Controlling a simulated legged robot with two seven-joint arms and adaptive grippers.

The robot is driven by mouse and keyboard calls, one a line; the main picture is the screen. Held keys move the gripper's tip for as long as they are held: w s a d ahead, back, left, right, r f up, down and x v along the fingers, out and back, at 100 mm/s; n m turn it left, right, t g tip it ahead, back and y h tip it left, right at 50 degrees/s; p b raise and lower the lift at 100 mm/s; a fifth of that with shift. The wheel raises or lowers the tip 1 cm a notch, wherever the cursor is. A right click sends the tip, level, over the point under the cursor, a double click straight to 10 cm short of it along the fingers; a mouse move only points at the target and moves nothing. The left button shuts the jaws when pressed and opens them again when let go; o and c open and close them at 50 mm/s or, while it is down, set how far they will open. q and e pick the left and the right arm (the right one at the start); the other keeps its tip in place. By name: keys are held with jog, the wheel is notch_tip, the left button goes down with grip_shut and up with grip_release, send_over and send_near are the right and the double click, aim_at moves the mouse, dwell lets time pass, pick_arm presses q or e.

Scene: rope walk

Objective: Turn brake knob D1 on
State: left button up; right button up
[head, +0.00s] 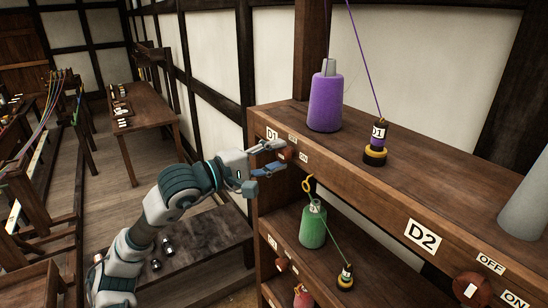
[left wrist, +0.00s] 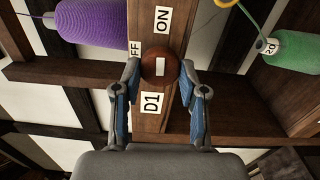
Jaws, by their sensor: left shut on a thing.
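Brake knob D1 (head: 288,154) is a round brown knob on the front edge of the upper shelf, just right of the D1 label (head: 272,135). In the left wrist view the knob (left wrist: 148,72) has a short white mark on its face. An ON label (left wrist: 162,19) is above it and a partly hidden OFF label (left wrist: 135,48) is to its left. My left gripper (head: 279,158) is shut on the knob; in the left wrist view its two fingers (left wrist: 160,80) press on opposite sides. My right gripper is not in view.
A purple spool (head: 325,102) and a small D1 bobbin (head: 376,145) stand on the upper shelf (head: 430,180). A green spool (head: 312,228) stands below. Knob D2 (head: 472,290) is at lower right. A table (head: 145,113) stands at back left, with open floor before it.

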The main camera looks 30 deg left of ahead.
pick_arm(q)
jog(key=shift+d+f+m, duration=0.1)
jog(key=shift+f+m, duration=0.15)
jog(key=shift+m, duration=0.25)
jog(key=o, duration=1.2)
jog(key=shift+c, duration=0.2)
jog(key=shift+r, duration=0.1)
jog(key=v, duration=0.7)
jog(key=shift+a, duration=0.35)
jog(key=shift+d, duration=0.15)
jog(key=shift+s, duration=0.1)
